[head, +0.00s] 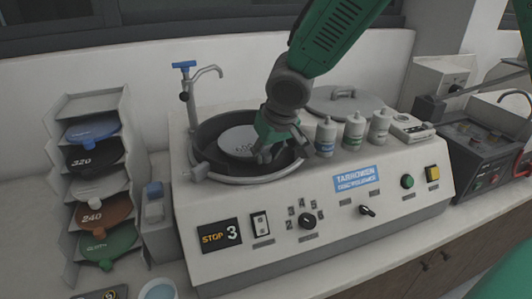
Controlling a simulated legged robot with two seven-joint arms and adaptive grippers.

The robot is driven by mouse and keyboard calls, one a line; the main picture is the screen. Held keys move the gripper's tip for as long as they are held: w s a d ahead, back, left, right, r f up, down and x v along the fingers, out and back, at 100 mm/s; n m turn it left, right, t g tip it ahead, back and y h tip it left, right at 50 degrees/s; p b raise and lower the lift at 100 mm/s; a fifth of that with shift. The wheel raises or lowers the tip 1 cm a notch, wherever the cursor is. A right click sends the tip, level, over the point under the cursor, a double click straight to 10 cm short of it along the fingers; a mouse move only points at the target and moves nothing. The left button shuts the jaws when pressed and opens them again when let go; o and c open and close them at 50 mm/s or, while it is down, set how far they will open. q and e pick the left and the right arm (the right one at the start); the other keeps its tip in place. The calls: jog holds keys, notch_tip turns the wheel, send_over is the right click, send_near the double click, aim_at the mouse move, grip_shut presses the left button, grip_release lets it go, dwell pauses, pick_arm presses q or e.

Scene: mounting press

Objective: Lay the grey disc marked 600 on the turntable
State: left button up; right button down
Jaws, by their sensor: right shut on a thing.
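The grey disc marked 600 (236,138) is in the round bowl of the machine, over the turntable. My right gripper (262,155) is at the right side of the disc, low inside the bowl, and is shut on it. The turntable (272,161) is mostly hidden by the disc and my gripper, so I cannot tell whether the disc lies flat on it. The dark bowl wall (205,130) surrounds them. My left gripper is not in view.
A rack (70,165) of coloured discs stands at the left. A tap (190,85) rises behind the bowl. Several small bottles (353,137) and a round lid (345,103) are right of the bowl. A control panel (330,215) with knobs faces front.

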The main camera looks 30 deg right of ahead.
dwell(0.4)
jog(key=c, duration=1.2)
grip_release()
jog(key=shift+r, duration=0.3)
jog(key=v, duration=1.1)
jog(key=shift+s+d, duration=0.1)
jog(key=shift+s, duration=0.05)
